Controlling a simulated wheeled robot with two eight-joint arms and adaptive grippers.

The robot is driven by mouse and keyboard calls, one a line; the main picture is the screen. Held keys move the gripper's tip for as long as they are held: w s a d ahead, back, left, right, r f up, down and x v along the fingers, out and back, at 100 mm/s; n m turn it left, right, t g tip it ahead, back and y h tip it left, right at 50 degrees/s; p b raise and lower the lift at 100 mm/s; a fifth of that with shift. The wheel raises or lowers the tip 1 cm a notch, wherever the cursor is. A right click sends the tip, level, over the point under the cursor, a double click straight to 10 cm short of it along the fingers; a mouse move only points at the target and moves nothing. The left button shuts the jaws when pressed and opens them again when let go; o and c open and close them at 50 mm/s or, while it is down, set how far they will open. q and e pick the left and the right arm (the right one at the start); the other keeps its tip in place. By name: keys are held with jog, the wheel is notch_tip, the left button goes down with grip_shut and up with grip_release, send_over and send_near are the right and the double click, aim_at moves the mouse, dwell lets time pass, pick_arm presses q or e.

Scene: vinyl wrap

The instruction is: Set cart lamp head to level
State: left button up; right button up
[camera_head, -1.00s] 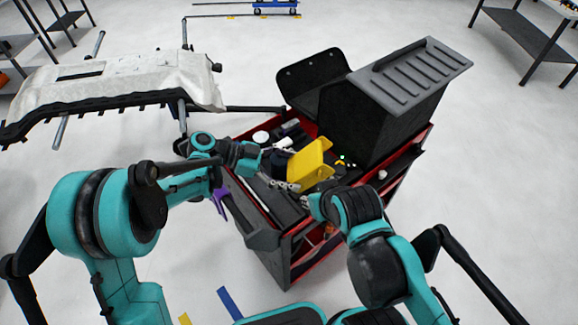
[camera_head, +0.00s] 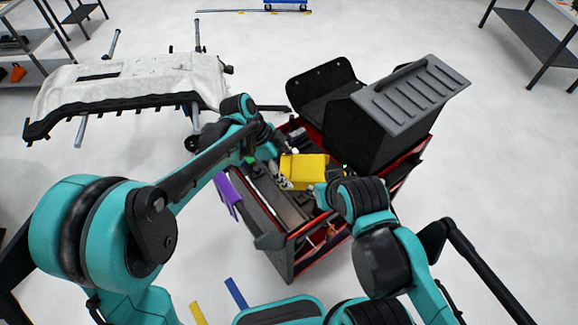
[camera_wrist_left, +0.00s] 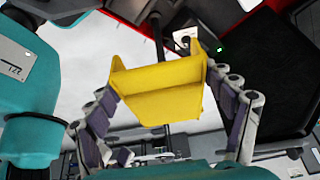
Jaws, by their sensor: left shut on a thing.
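The yellow lamp head (camera_head: 305,169) sits over the red-rimmed cart (camera_head: 291,258), in front of its dark box. It also shows in the left wrist view (camera_wrist_left: 160,92), with a dark pole behind it. My left gripper (camera_head: 284,177) reaches in from the left and is shut on the lamp head. In the left wrist view its fingers (camera_wrist_left: 160,78) stand along both sides of the yellow body. My right arm's wrist (camera_head: 355,200) is close to the right of the lamp head. Its fingers are hidden or too small to make out.
A dark box with a ribbed grey lid (camera_head: 415,88) rises at the cart's back right. A white covered panel on a stand (camera_head: 125,82) is at the left, close to my left arm. Shelves (camera_head: 535,40) stand far off. The floor at right is clear.

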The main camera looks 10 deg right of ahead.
pick_arm(q)
jog(key=shift+d+r, duration=0.1)
jog(key=shift+r, duration=0.4)
jog(key=o, duration=1.6)
jog(key=v, duration=1.2)
jog(key=shift+f, duration=0.1)
